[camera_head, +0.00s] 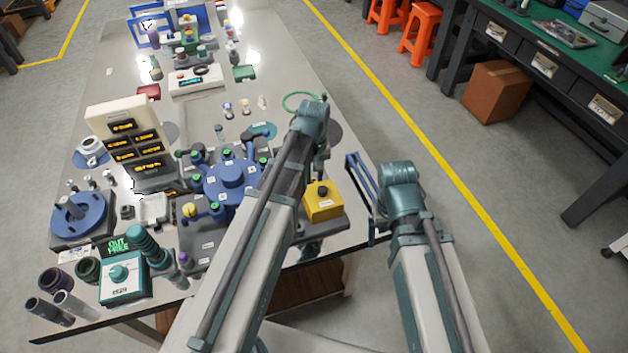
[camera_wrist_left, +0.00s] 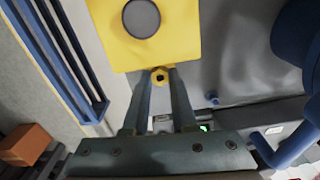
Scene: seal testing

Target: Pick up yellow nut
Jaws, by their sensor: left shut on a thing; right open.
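The yellow nut (camera_wrist_left: 160,76) is a small ring with a dark hole, seen in the left wrist view. My left gripper (camera_wrist_left: 159,88) is shut on it, with one finger on each side, right beside the edge of a yellow block (camera_wrist_left: 185,40) with a grey round top. The yellow block also shows in the head view (camera_head: 323,207), just right of my left forearm, which hides the nut and the left fingertips there. My right gripper (camera_head: 378,230) is only partly in view below its wrist, right of the yellow block, with nothing seen in it.
A blue hub with several arms (camera_head: 225,178) stands left of my left forearm. A blue barred frame (camera_wrist_left: 62,55) is close by the yellow block. The table (camera_head: 110,75) is crowded on the left with fittings, a label stand (camera_head: 130,135) and cups. A cardboard box (camera_head: 497,92) is on the floor.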

